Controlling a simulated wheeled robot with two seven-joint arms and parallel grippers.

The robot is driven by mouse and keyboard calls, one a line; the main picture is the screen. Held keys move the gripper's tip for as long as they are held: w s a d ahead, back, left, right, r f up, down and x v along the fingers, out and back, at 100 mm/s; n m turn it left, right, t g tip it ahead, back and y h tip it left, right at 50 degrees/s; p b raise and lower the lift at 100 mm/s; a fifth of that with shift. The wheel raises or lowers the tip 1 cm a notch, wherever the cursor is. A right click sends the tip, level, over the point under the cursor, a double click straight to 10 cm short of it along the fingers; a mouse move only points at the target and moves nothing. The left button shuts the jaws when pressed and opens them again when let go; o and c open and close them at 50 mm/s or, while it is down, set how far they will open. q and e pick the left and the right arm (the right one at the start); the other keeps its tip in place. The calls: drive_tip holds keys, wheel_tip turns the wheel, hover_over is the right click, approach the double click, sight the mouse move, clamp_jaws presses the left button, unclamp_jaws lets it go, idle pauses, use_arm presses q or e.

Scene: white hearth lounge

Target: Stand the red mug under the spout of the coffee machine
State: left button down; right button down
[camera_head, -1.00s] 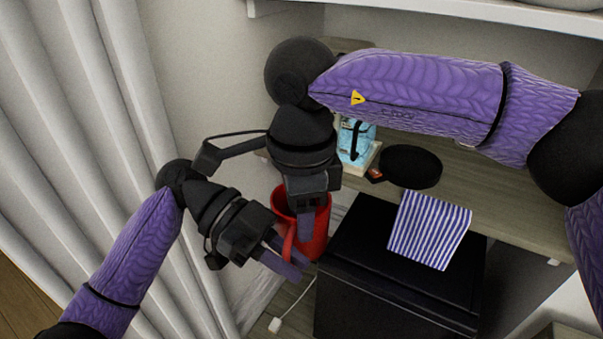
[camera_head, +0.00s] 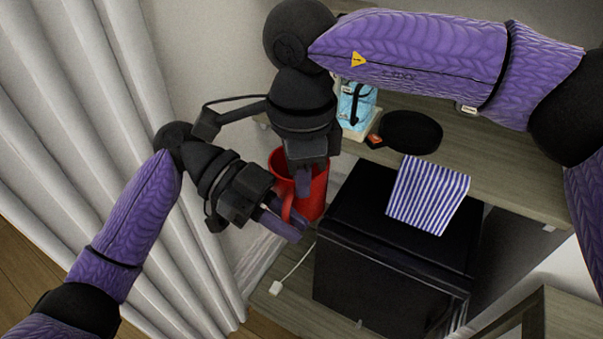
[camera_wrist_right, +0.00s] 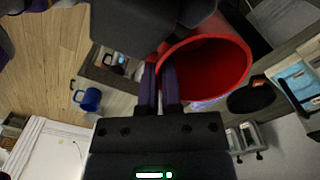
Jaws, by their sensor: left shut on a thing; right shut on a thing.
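The red mug (camera_head: 317,193) is held in the air by both grippers in the head view. Its open mouth shows in the right wrist view (camera_wrist_right: 208,72). My right gripper (camera_head: 303,182) comes from above and is shut on the mug's rim wall, with one finger inside. Its two fingers (camera_wrist_right: 160,88) show beside the mug's mouth in the wrist view. My left gripper (camera_head: 284,222) is lower and left, shut at the mug's handle, which its fingers partly hide. I cannot identify a coffee machine or its spout in either view.
A black cabinet (camera_head: 375,278) with a striped cloth (camera_head: 428,195) stands right of the mug. A wooden shelf (camera_head: 490,155) behind holds a black round pan (camera_head: 411,131) and a light-blue bag (camera_head: 356,104). White curtains (camera_head: 120,170) hang left. A blue mug (camera_wrist_right: 88,99) shows in the wrist view.

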use_arm(q)
drive_tip(key=shift+d, duration=0.1)
use_arm(e)
drive_tip(key=shift+s+a, duration=0.15)
drive_tip(key=shift+a, duration=0.05)
idle(0.6)
